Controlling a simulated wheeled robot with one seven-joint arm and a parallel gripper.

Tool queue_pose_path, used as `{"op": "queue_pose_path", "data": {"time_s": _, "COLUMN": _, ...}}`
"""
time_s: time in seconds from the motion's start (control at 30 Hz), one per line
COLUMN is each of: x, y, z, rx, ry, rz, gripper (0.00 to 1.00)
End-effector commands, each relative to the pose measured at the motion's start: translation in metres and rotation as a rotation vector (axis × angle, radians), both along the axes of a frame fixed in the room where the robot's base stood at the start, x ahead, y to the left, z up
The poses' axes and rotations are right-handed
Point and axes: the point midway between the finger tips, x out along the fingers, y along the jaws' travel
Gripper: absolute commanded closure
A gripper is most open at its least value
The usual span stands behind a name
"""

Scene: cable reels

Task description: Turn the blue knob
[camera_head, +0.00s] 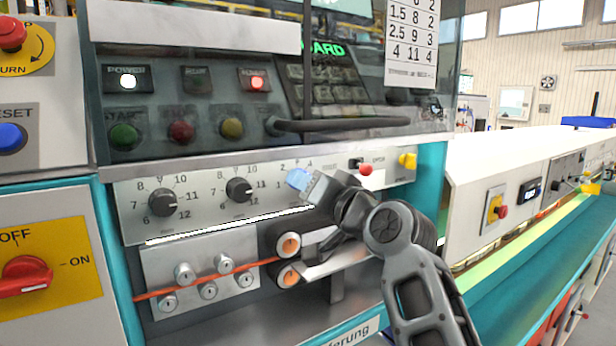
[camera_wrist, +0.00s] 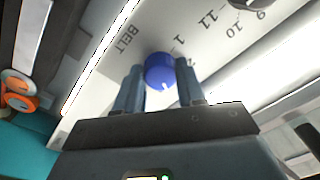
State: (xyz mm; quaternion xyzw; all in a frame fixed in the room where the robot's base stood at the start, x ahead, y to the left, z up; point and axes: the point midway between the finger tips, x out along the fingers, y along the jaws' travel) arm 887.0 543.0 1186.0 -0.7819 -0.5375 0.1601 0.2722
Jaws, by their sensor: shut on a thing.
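The blue knob (camera_head: 298,179) sits on the pale dial panel, to the right of two black knobs. In the wrist view the blue knob (camera_wrist: 160,71) lies between my two fingers, with a small white mark at its lower edge. My gripper (camera_head: 304,184) reaches in from the right and is shut on the knob; it also shows in the wrist view (camera_wrist: 159,84). My gripper hides part of the knob and some of its scale in the head view.
Black knobs (camera_head: 163,202) and (camera_head: 239,190) stand left of it. A red button (camera_head: 365,169) and a yellow switch (camera_head: 407,160) are close on the right. Orange rollers (camera_head: 289,245) and an orange cable (camera_head: 225,273) lie below. A black handle bar (camera_head: 340,124) juts out above.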

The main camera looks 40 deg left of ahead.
Motion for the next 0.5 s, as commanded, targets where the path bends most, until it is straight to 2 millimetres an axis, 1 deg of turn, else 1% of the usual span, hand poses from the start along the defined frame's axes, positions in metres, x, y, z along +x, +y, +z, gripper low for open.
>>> {"op": "queue_pose_path", "data": {"time_s": 0.2, "x": -0.0011, "y": 0.0008, "z": 0.0018, "rx": 0.069, "ry": 0.176, "rz": 0.001, "gripper": 0.92}}
{"op": "queue_pose_path", "data": {"time_s": 0.5, "x": -0.0014, "y": 0.0006, "z": 0.0006, "rx": 0.139, "ry": 0.345, "rz": 0.000, "gripper": 0.92}}
